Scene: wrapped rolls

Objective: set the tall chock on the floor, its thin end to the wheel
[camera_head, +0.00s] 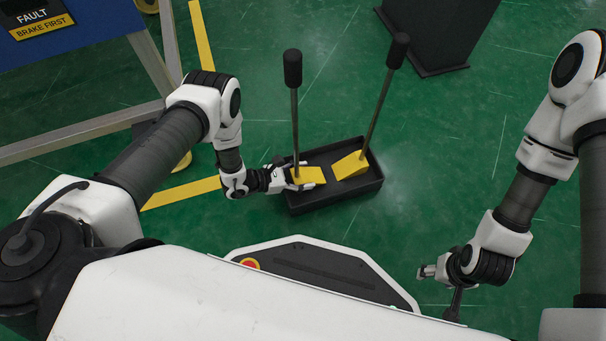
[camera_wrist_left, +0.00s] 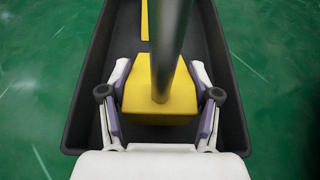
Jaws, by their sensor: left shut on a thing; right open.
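Two yellow chocks with long dark handles stand in a black tray on the floor; one is the left chock (camera_head: 310,175), the other the right chock (camera_head: 350,165). I cannot tell for sure which is the tall one. My left gripper (camera_head: 293,177) is shut on the left chock, still inside the tray. In the left wrist view the fingers (camera_wrist_left: 160,100) sit on both sides of this yellow chock (camera_wrist_left: 140,98), with its handle (camera_wrist_left: 168,50) rising between them. My right gripper (camera_head: 428,271) is open and empty, low at the right.
The black tray (camera_head: 335,196) has low walls around both chocks. A cart frame (camera_head: 80,137) with a blue panel and fault sign (camera_head: 40,22) stands at left. Yellow floor lines run beside it. A dark stand (camera_head: 440,35) is at the back. Green floor right of the tray is clear.

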